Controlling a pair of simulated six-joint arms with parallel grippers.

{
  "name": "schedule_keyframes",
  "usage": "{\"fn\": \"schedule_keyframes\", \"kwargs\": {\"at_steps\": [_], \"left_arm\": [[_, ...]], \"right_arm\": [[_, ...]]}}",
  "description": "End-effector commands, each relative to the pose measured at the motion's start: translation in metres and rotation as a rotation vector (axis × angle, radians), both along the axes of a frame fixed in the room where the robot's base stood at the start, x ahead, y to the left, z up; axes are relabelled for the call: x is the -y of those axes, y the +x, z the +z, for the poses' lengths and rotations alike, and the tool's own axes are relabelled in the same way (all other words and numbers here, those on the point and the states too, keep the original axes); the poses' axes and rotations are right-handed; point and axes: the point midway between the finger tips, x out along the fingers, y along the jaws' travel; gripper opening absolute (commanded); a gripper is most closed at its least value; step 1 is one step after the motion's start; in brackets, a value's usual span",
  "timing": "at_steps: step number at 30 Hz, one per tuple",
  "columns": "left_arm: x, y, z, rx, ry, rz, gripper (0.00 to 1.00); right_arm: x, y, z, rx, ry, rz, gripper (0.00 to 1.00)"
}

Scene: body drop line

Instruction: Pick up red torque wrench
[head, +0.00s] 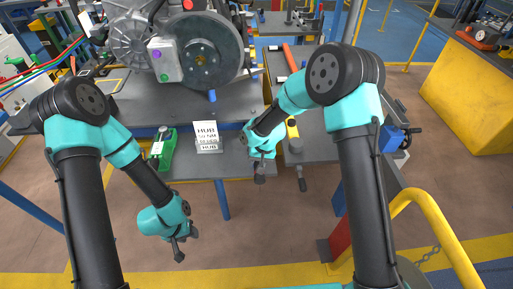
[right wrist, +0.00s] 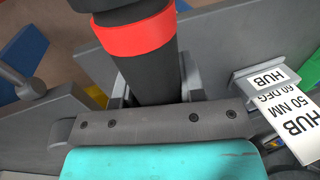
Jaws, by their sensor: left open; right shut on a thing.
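My right gripper (head: 261,158) is shut on the red torque wrench, at the front edge of the workbench. In the right wrist view the wrench shows as a thick black shaft with a red band (right wrist: 138,36), between the fingers. In the head view the gripper and forearm hide most of it, and I cannot tell whether it touches the bench. My left gripper (head: 182,245) is open and empty, low in front of the bench over the floor.
A white HUB sign (head: 206,133) stands left of the right gripper; it also shows in the right wrist view (right wrist: 290,115). A green case (head: 162,152) lies further left. A large wheel hub (head: 208,55) sits behind. A yellow railing (head: 440,225) stands at right.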

Motion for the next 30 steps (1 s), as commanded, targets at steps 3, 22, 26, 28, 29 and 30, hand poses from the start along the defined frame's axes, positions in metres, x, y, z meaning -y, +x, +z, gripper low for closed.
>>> {"fn": "schedule_keyframes", "kwargs": {"at_steps": [3, 22, 26, 28, 29, 30], "left_arm": [[0.0, 0.0, 0.0, 0.0, 0.0, 0.0, 0.43], [0.0, 0.0, 0.0, 0.0, 0.0, 0.0, 0.43], [0.0, 0.0, 0.0, 0.0, 0.0, 0.0, 0.43], [0.0, 0.0, 0.0, 0.0, 0.0, 0.0, 0.43], [0.0, 0.0, 0.0, 0.0, 0.0, 0.0, 0.43], [0.0, 0.0, 0.0, 0.0, 0.0, 0.0, 0.43]], "right_arm": [[0.0, 0.0, 0.001, 0.001, 0.0, 0.0, 0.0], [0.0, 0.001, 0.077, 0.005, 0.002, -0.001, 0.0], [0.0, 0.001, 0.093, 0.003, 0.001, 0.0, 0.0], [0.0, 0.001, 0.098, 0.003, 0.001, 0.0, 0.0], [0.0, 0.001, 0.099, 0.003, 0.001, 0.0, 0.0], [0.0, 0.001, 0.1, 0.003, 0.001, 0.0, 0.0]]}}
